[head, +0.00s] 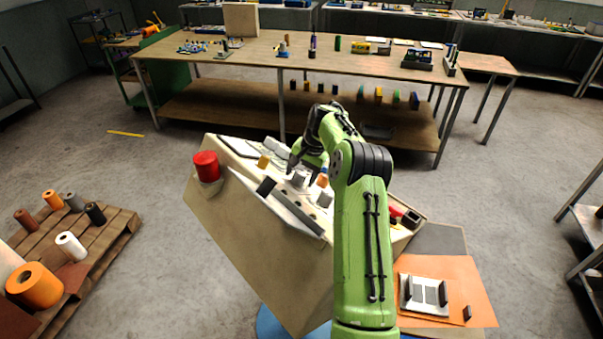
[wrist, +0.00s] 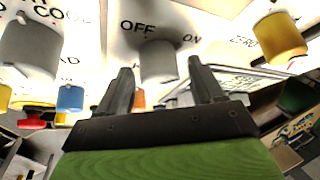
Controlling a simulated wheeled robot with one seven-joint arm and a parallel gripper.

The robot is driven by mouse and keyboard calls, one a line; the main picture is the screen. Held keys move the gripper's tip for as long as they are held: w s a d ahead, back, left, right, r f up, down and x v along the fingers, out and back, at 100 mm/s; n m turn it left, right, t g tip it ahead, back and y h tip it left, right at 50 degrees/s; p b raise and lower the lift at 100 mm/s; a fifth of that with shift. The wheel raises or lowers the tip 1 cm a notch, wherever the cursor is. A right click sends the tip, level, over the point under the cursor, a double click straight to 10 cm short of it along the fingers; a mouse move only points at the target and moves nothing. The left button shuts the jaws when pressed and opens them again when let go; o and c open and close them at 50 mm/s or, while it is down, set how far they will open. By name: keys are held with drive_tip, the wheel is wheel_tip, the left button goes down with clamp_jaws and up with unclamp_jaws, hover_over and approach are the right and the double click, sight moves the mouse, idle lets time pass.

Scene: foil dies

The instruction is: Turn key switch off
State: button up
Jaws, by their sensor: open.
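The key switch is a grey knob (wrist: 158,62) on a white panel in the wrist view. "OFF" is printed at its upper left and "ON" at its upper right. Which label it points to I cannot tell. My gripper (wrist: 161,70) is open, one finger on each side of the knob in the picture, with no clear contact. In the head view my gripper (head: 293,164) is over the sloped console (head: 262,240), among grey knobs, and my arm covers part of the panel.
Close by in the wrist view are another grey knob (wrist: 30,48), a yellow knob (wrist: 280,38) and a blue one (wrist: 70,98). A red button (head: 206,165) stands at the console's left. A workbench (head: 250,52) is behind; a pallet with rolls (head: 105,236) is at left.

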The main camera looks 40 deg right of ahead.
drive_tip(key=shift+w, duration=0.1)
drive_tip(key=shift+c, duration=0.5)
drive_tip(key=c, duration=1)
drive_tip(key=shift+o, duration=0.2)
